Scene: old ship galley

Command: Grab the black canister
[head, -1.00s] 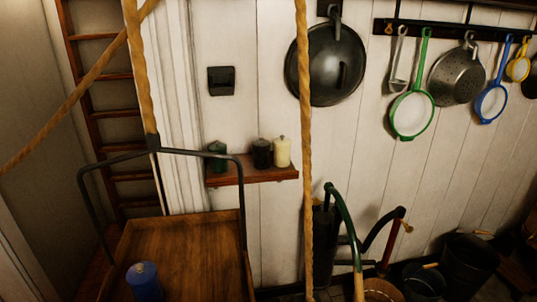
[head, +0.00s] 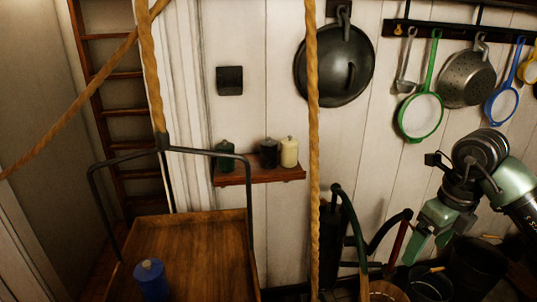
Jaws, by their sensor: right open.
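The black canister (head: 269,154) stands upright on a small reddish-brown wall shelf (head: 262,176). It is between a dark green canister (head: 225,157) on its left and a cream canister (head: 289,152) on its right, close to the cream one. My right gripper (head: 424,251) is in the lower right of the head view, open and empty, pointing down and to the left. It is well to the right of the shelf and lower than it. My left gripper is not in view.
A hanging rope (head: 313,130) is between the shelf and my right gripper in the picture. A wooden cart (head: 200,245) with a blue canister (head: 151,280) stands lower left. A wok (head: 335,65) and strainers hang on the wall. Buckets (head: 473,265) stand lower right.

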